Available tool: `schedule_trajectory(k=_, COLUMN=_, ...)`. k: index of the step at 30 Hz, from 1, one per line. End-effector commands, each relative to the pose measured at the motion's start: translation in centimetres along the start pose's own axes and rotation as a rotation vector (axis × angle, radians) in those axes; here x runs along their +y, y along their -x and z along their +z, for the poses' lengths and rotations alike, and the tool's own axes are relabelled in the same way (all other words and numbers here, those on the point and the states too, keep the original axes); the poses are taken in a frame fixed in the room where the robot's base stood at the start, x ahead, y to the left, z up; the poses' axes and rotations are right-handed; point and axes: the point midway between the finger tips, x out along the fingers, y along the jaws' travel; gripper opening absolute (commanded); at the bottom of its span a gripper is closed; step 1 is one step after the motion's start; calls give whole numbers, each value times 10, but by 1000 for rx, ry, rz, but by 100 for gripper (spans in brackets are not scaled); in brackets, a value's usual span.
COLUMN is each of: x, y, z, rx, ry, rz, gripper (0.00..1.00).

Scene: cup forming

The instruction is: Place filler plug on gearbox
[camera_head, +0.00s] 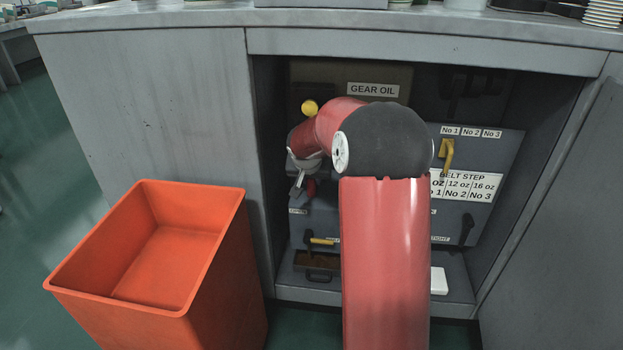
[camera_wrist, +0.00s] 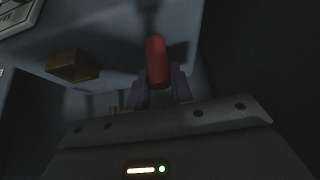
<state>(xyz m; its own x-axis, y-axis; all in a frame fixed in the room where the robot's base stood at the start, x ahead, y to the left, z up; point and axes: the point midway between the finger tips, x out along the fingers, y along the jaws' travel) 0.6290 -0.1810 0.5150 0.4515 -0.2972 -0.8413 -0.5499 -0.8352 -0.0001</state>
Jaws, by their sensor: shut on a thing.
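My gripper (camera_head: 301,186) is inside the open cabinet, at the left of the opening, pointing down. In the wrist view my gripper (camera_wrist: 158,92) has its two fingers closed around a red, round-ended piece (camera_wrist: 156,55). A grey housing with a sloped front panel (camera_head: 491,152) fills the cabinet and seems to be the gearbox. My arm hides its middle. No filler opening can be made out.
A "GEAR OIL" label (camera_head: 373,89) is at the back. A yellow-handled lever (camera_head: 446,153) sits on the right panel. An orange bin (camera_head: 190,285) stands front left. Cabinet walls and the open door (camera_head: 560,240) limit sideways room.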

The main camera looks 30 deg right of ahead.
Motion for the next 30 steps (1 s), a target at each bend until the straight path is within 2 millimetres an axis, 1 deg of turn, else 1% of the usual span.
schedule_trajectory(k=1, x=0, y=-3, z=2, rx=0, ry=0, rz=0, gripper=0)
schedule_trajectory(k=2, x=0, y=-1, z=1, rx=0, ry=0, rz=0, gripper=26)
schedule_trajectory(k=6, x=0, y=-1, z=1, rx=0, ry=0, rz=0, gripper=44)
schedule_trajectory(k=14, x=0, y=-1, z=0, rx=0, ry=0, rz=0, gripper=44)
schedule_trajectory(k=18, x=0, y=7, z=-2, rx=1, ry=0, rz=0, gripper=44)
schedule_trajectory(k=20, x=0, y=16, z=-3, rx=3, ry=-1, rz=-1, gripper=44)
schedule_trajectory(k=30, x=0, y=88, z=-2, rx=3, ry=0, rz=0, gripper=44)
